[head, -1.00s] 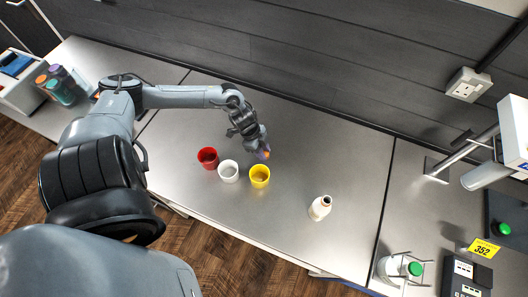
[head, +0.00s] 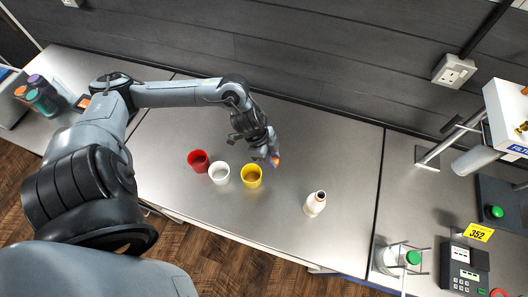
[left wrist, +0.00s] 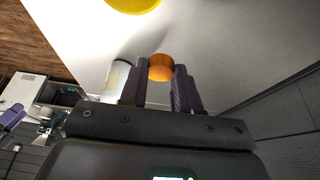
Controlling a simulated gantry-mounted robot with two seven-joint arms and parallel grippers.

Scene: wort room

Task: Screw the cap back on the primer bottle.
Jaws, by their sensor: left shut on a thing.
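The primer bottle (head: 315,204) is cream-white and stands upright on the steel bench, its dark mouth uncapped. My left gripper (head: 273,158) is above the bench, left of and behind the bottle, apart from it. It is shut on a small orange cap (left wrist: 161,68), which shows between its purple fingers in the left wrist view. There the white bottle (left wrist: 117,76) stands beyond the fingers, partly hidden by one. My right gripper is not in the head view; purple finger-like parts (left wrist: 12,117) at the left edge of the left wrist view may be it, too small to read.
Red (head: 198,161), white (head: 219,174) and yellow (head: 251,175) cups stand in a row left of the bottle. A green-capped bottle in a rack (head: 412,257) and a keypad device (head: 465,268) are at right. Bench around the bottle is clear.

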